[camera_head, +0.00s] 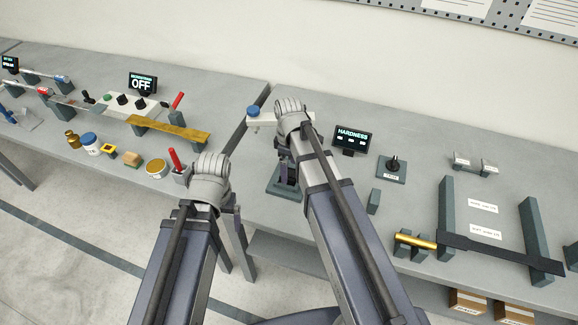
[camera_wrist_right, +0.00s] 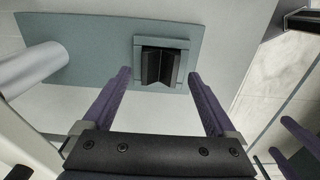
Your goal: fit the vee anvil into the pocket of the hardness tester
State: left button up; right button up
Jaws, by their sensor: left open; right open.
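The hardness tester shows its blue knob (camera_head: 253,110) and part of its teal base (camera_head: 272,191) beside my right wrist. In the right wrist view its base plate (camera_wrist_right: 105,75) carries a square raised pocket (camera_wrist_right: 164,40). The dark vee anvil (camera_wrist_right: 160,66) lies within the pocket's outline, groove visible; I cannot tell if it is fully seated. My right gripper (camera_wrist_right: 158,76) is open, its purple fingers apart on either side of the anvil, not visibly touching it. The anvil is hidden in the head view. My left gripper (camera_wrist_right: 279,137) is open and empty off to the side.
A grey cylinder (camera_wrist_right: 35,68) stands over the plate at left. The HARDNESS display (camera_head: 352,140) and a knob box (camera_head: 391,168) are right of my right arm. A fixture with a dark bar (camera_head: 495,250) is further right. The left bench (camera_head: 60,130) holds tools and jars.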

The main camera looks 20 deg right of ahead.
aim_at(289, 177)
notch_tip(289, 177, up, 10)
jog(key=p, duration=0.8)
jog(key=shift+p, duration=0.4)
jog(key=shift+f, duration=0.2)
notch_tip(289, 177, down, 12)
jog(key=b, duration=1.2)
jog(key=shift+r, duration=0.25)
